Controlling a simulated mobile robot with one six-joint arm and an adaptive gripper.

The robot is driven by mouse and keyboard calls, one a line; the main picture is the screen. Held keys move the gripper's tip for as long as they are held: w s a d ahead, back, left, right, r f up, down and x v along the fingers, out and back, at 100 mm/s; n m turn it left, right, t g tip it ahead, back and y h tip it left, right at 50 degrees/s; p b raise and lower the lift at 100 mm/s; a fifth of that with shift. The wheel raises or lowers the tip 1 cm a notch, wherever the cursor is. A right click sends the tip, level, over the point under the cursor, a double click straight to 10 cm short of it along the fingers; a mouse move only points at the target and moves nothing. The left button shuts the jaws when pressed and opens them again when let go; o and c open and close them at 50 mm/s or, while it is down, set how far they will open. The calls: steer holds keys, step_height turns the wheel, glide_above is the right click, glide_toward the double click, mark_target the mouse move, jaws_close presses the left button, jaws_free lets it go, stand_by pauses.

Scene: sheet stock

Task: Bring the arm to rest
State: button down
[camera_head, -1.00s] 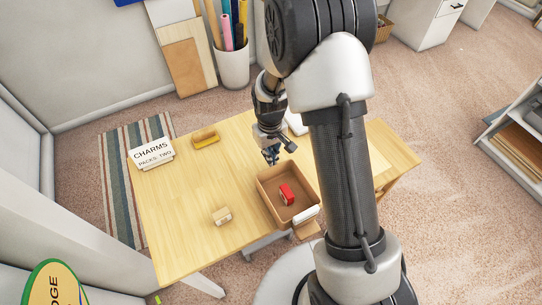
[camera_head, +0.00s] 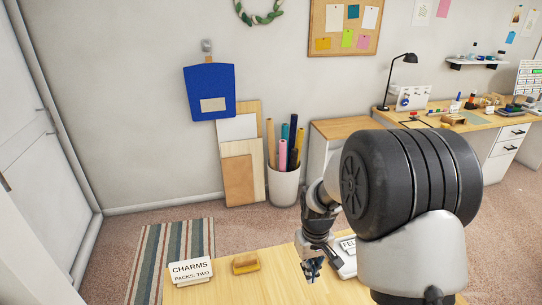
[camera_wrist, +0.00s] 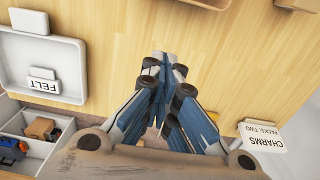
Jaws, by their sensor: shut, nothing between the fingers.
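My gripper (camera_head: 312,271) is shut and empty. In the head view it hangs over the light wooden table (camera_head: 215,292), at the bottom of the picture. In the wrist view my gripper (camera_wrist: 160,62) shows its blue-grey fingers drawn together over bare wood of the table (camera_wrist: 225,60). My arm rises to the right of it in the head view and hides much of the table's right side.
A CHARMS sign (camera_head: 191,272) and a yellow holder (camera_head: 245,264) stand left of the gripper. A white tray labelled FELT (camera_wrist: 75,65) lies close by. A divided bin (camera_wrist: 62,122) holds small parts. A tube bin (camera_head: 283,188) stands behind.

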steer(key=s+r+m+t+b, duration=0.1)
steer(key=s+r, duration=0.4)
steer(key=r, duration=0.2)
steer(key=s+r+t+b, duration=0.1)
steer(key=s+r, duration=0.4)
steer(key=r, duration=0.3)
steer(key=s+r+m+t+b, duration=0.1)
steer(key=s+r+t, duration=0.1)
steer(key=s, duration=1.2)
steer(key=shift+r+t+b, duration=0.3)
steer(key=shift+r+b, duration=0.05)
steer(key=shift+r, duration=0.05)
